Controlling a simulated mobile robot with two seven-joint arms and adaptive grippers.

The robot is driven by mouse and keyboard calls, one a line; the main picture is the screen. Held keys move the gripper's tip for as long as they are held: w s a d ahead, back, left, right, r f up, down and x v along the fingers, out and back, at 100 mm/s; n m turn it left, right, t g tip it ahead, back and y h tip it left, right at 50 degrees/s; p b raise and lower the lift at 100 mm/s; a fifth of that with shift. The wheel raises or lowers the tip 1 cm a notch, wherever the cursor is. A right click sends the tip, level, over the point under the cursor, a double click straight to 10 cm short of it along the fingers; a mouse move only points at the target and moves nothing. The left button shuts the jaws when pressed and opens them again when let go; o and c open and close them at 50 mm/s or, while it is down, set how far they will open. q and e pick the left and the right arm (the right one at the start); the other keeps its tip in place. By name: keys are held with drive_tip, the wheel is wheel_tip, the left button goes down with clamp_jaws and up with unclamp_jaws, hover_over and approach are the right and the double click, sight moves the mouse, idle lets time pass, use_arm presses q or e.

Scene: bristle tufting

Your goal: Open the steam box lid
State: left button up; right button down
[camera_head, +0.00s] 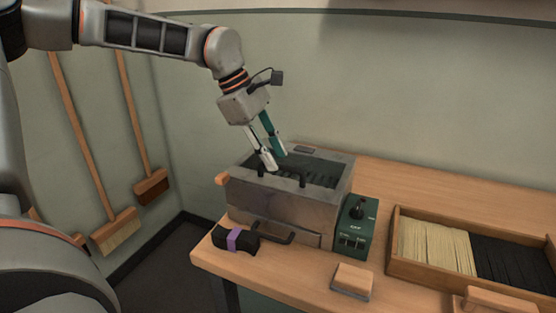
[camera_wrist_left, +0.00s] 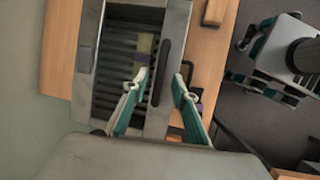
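The grey metal steam box (camera_head: 275,207) stands on the bench against the wall. Its top (camera_head: 330,161) has a metal frame around a dark slatted area; I cannot tell whether a clear pane covers it. A black bar handle (camera_wrist_left: 164,60) runs along the front part of the top. My left gripper (camera_head: 276,160) points down at this handle with its fingers apart. In the left wrist view the fingertips (camera_wrist_left: 160,76) lie either side of the handle's near end; contact is unclear. My right gripper (camera_wrist_left: 258,60) shows only in the wrist view, its fingers spread and empty.
A green control box (camera_head: 355,228) adjoins the steam box on the right. A black bundle with a purple band (camera_head: 234,238) lies in front, near the bench edge. A wooden block (camera_head: 353,279) and a bristle tray (camera_head: 397,268) are farther right. Brooms (camera_head: 117,232) hang left.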

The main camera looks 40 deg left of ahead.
use_arm(q)
drive_tip(key=shift+w+d+f, duration=0.15)
drive_tip(key=shift+d+f, duration=0.1)
drive_tip(key=shift+f, duration=0.4)
clamp_jaws()
drive_tip(key=shift+r, duration=0.1)
